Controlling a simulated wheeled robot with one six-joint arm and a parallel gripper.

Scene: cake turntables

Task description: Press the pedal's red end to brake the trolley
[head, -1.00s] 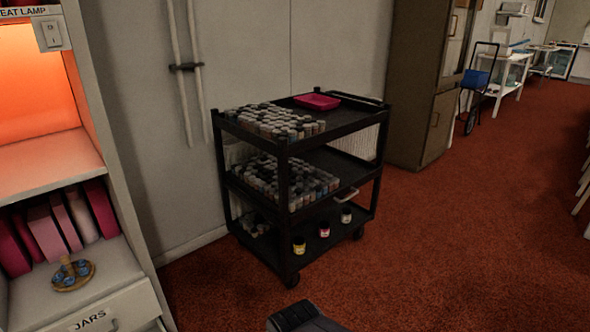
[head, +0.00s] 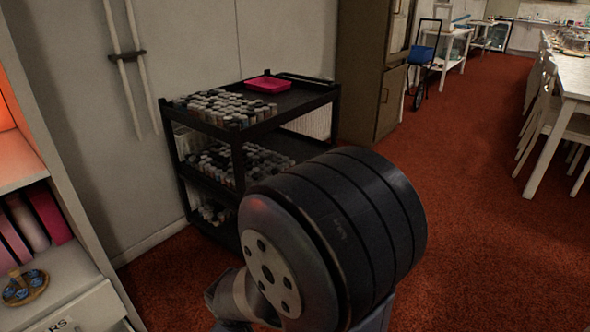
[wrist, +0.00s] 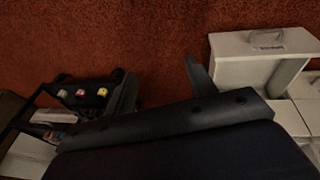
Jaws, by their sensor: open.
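The black trolley (head: 292,103) stands against the pale cabinets in the head view, with three shelves. My arm covers its lower right part and the floor in front of it. In the wrist view the trolley (wrist: 92,80) is at the left, with small jars on its low shelf. I cannot make out the pedal or its red end in either view. My gripper (wrist: 162,83) shows in the wrist view with its two fingers apart and nothing between them. It points over bare carpet, to the right of the trolley. It is not in the head view.
Many small bottles and a pink tray (head: 267,84) are on the trolley. A shelf unit (head: 60,270) stands at the left; a white drawer (wrist: 250,68) is right of my gripper in the wrist view. A white table (head: 570,85) and chairs stand at the right. Red carpet between is clear.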

